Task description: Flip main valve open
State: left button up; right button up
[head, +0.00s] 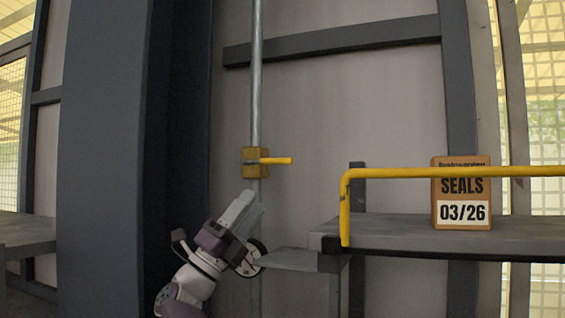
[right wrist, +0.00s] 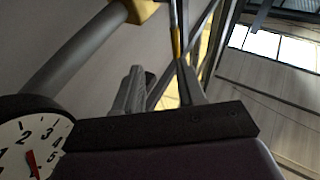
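The main valve is a yellow block (head: 250,163) on a vertical grey pipe (head: 256,90). Its yellow lever (head: 276,160) sticks out level to the right. My right gripper (head: 251,203) is just below the valve, pointing up, apart from block and lever. In the right wrist view its two fingers (right wrist: 160,72) stand apart with nothing seen between them. Part of the yellow block (right wrist: 143,10) shows at the top of that view. My left gripper is not in view.
A round gauge (right wrist: 28,148) on the pipe is close beside my right gripper, which partly hides it in the head view. A grey shelf (head: 400,234) with a yellow rail (head: 400,173) and a "SEALS 03/26" box (head: 462,190) stands to the right. A dark column (head: 105,150) stands left.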

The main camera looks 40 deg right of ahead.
aim_at(278, 161)
jog(key=shift+m+g, duration=0.3)
jog(key=shift+g, duration=0.2)
jog(key=p+x, duration=0.3)
jog(key=x, duration=0.1)
jog(key=s+a+p+x, duration=0.1)
jog(key=p+x, duration=0.2)
jog(key=x, duration=0.1)
jog(key=s+r+p+x, duration=0.1)
jog(key=p+x, duration=0.1)
jog(key=x, duration=0.2)
jog(key=shift+a+r+p, duration=0.2)
jog(key=shift+r+p, duration=0.1)
jog(key=shift+p, duration=0.1)
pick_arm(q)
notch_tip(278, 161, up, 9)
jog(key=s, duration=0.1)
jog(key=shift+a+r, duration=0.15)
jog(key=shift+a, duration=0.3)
pick_arm(e)
jog(key=shift+w+d+f, duration=0.1)
jog(key=shift+d, duration=0.1)
grip_shut()
